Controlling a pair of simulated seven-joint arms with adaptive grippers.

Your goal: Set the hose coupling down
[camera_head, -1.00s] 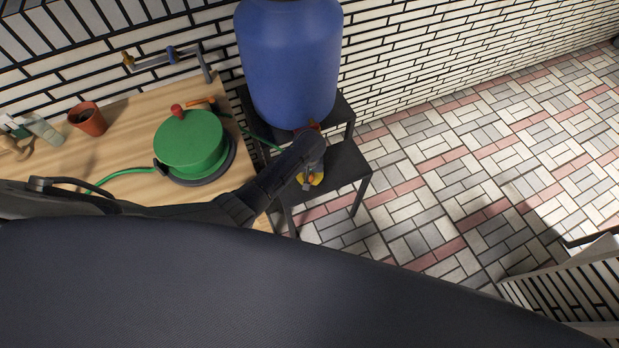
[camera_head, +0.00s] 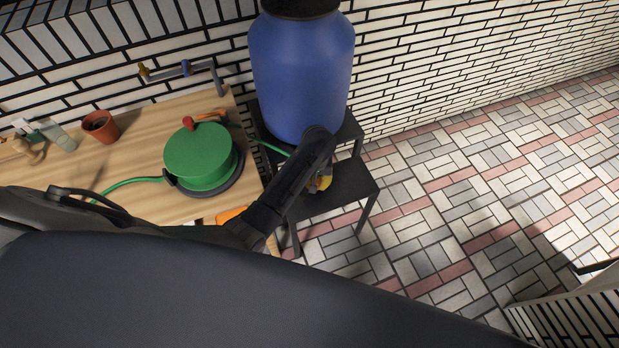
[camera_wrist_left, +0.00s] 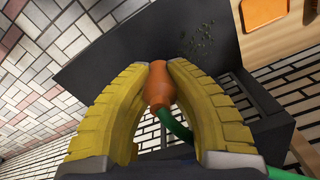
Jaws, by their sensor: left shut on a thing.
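The hose coupling (camera_wrist_left: 158,88) is orange, with a green hose (camera_wrist_left: 176,128) running from its lower end. It shows between the two yellow fingers of my left gripper (camera_wrist_left: 160,80) in the left wrist view, and the fingers are shut on it. In the head view my left gripper (camera_head: 322,180) is over the small black table, mostly hidden behind my own dark arm. The coupling cannot be made out clearly there. The small black table (camera_head: 350,187) shows below the gripper; the left wrist view shows its dark top (camera_wrist_left: 110,55) beyond the fingertips. My right gripper is not in view.
A blue barrel (camera_head: 302,80) stands on a black stand just behind the small table. On the wooden bench (camera_head: 140,125) are a green hose reel (camera_head: 200,158), a terracotta pot (camera_head: 101,126) and an orange item (camera_head: 231,214). Tiled floor lies clear to the right.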

